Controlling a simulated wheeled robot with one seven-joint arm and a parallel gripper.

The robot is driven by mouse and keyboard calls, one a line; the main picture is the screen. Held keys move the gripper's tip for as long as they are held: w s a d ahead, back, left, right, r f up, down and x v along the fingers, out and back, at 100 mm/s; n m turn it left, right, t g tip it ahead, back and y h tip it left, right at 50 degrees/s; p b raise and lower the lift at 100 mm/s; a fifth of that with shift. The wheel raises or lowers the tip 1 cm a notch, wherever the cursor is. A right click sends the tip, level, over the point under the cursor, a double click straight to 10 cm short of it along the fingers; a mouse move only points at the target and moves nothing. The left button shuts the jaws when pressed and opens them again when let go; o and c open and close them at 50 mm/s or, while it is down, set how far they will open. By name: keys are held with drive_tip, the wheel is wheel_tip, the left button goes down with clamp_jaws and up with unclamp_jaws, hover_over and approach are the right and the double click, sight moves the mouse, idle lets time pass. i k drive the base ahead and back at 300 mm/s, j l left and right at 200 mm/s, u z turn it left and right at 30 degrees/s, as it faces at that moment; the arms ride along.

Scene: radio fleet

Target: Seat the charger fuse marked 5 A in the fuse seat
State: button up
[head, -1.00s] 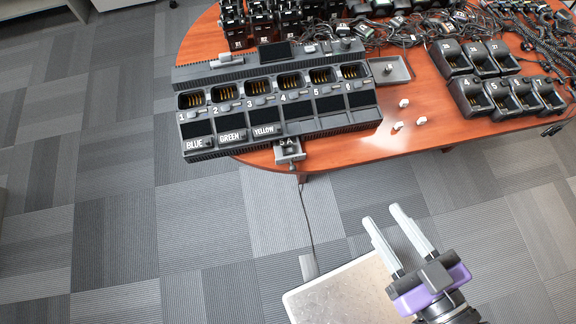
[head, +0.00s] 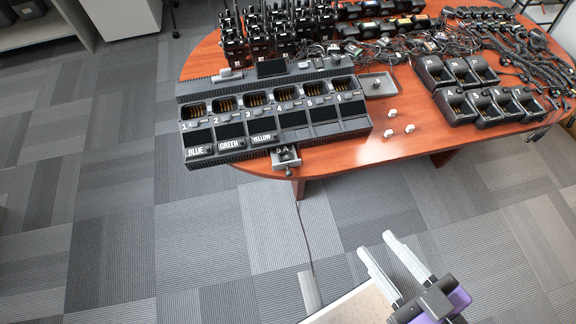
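The long black charger (head: 275,120) stands on the reddish wooden table, with numbered pockets and labels BLUE, GREEN and YELLOW. A small grey drawer-like part marked 5 A (head: 286,158) sticks out at its front edge, over the table edge; I cannot tell what lies in it. Small white pieces, seemingly fuses, lie right of the charger: one farther back (head: 392,113), one at the right (head: 410,128) and one at the left (head: 388,133). Their markings are too small to read. My gripper (head: 376,242) is open and empty over the floor in front of the table, well apart from them.
A shallow grey tray (head: 388,92) beside the charger holds a small pale piece (head: 377,83). Black single chargers (head: 485,104) stand at the right; radios and tangled cables fill the back. Bare table (head: 350,152) lies around the white pieces. A cable hangs to the floor.

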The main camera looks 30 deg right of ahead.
sight(283, 157)
drive_tip(key=i+l+u, duration=0.15)
drive_tip(key=l, duration=0.2)
drive_tip(key=i+l+u, duration=0.1)
drive_tip(key=l, duration=0.25)
drive_tip(key=i+l+u, duration=0.3)
drive_tip(key=l, duration=0.45)
